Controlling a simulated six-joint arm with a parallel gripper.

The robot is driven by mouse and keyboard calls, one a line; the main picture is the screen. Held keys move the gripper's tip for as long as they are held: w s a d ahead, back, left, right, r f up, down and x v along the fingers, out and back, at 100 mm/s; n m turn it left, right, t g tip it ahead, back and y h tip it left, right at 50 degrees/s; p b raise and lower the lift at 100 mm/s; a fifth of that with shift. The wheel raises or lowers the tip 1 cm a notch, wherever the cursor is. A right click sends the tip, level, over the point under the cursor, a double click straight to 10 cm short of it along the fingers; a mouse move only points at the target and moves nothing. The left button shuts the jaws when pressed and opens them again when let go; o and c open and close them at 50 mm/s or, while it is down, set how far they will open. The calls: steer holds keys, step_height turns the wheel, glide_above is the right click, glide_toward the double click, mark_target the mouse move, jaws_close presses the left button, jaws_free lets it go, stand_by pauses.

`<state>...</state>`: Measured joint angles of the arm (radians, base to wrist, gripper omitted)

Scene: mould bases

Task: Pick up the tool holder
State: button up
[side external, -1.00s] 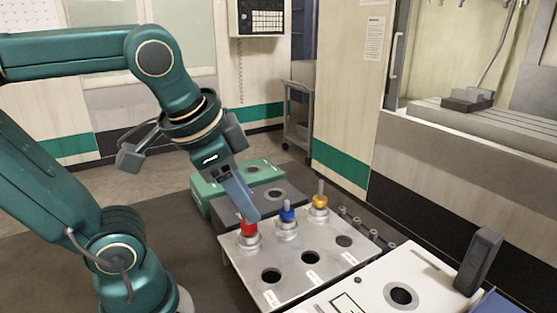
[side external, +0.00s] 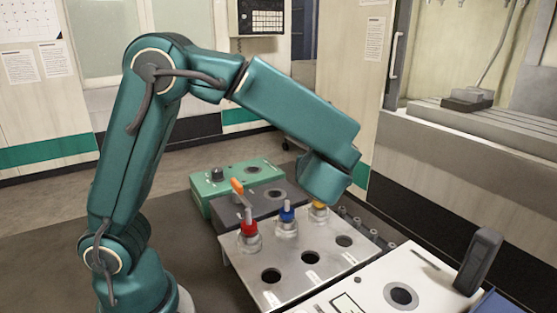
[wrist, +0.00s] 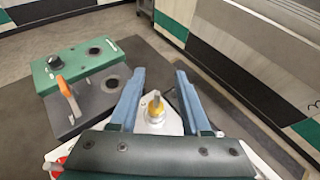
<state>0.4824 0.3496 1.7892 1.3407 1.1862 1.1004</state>
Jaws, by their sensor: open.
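Three tool holders stand upright in the back row of the grey metal plate (side external: 243,270): a red one (side external: 249,229), a blue one (side external: 287,213) and a yellow one (side external: 319,212) partly hidden by my arm. In the wrist view the yellow holder (wrist: 155,110) appears between the two blue fingers of my gripper (wrist: 160,75), with a gap on each side. The gripper is open and empty. I cannot tell how far its tips are above the holder. The side view hides the fingers behind my arm.
The plate's front holes (side external: 271,275) are empty. Behind it lie a dark block (wrist: 92,100) with an orange handle (wrist: 65,88) and a green block (wrist: 75,65). A white unit (side external: 372,290) with an upright dark grey piece (side external: 478,262) stands front right.

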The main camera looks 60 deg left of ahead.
glide_above(319, 217)
step_height(319, 217, down, 5)
steer(key=shift+f, duration=0.2)
steer(key=shift+x, duration=2.55)
steer(key=shift+f, duration=0.1)
steer(key=shift+s, duration=0.1)
jaws_close()
